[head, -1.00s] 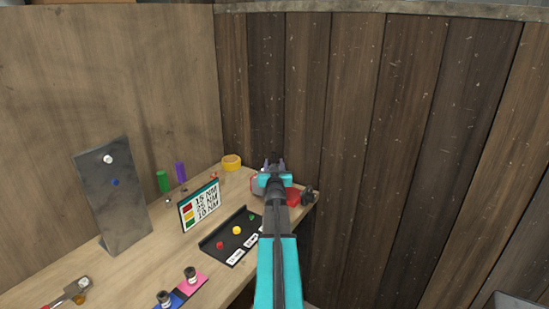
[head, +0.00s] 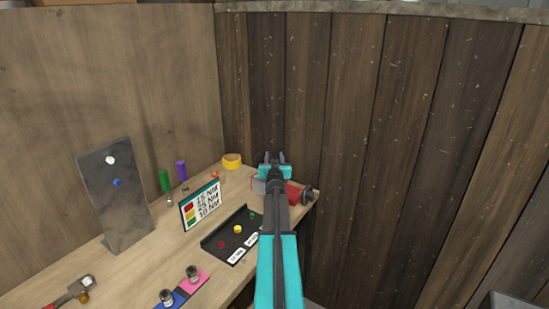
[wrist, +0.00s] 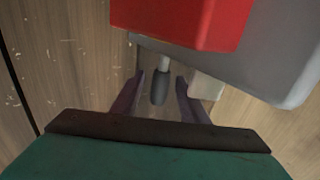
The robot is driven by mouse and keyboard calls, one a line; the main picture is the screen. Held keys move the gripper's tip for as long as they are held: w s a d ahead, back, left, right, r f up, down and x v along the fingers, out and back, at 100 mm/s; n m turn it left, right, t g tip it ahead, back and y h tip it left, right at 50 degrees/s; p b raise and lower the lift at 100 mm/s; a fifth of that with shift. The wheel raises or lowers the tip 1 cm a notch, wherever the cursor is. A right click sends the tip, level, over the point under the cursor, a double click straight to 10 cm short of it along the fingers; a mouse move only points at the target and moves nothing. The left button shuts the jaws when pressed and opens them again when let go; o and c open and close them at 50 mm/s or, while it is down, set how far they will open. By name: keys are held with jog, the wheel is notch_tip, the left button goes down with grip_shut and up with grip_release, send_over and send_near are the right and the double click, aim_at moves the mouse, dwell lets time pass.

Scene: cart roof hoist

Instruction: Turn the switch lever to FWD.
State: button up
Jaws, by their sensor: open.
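The switch lever (wrist: 159,86), a dark rounded grip on a pale metal stem, shows in the wrist view. It appears between the two purple fingers of my gripper (wrist: 158,93), with a visible gap on each side. The stem runs up to a machine with a red box (wrist: 190,22) and a grey body (wrist: 270,60). In the head view my gripper (head: 275,158) is open over the far end of the bench. The red box (head: 294,193) partly shows to its right. The lever and any FWD marking are not visible there.
A yellow ring (head: 232,161), a torque sign (head: 200,206) and a black tray (head: 218,243) with coloured pieces stand left of my arm on the bench (head: 140,262). A dark upright panel (head: 115,205) stands farther left. A plank wall (head: 400,140) rises close behind and right.

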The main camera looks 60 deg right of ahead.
grip_shut()
jog(key=shift+w+f+b, duration=0.1)
jog(key=shift+w+b, duration=0.15)
jog(key=shift+b, duration=0.45)
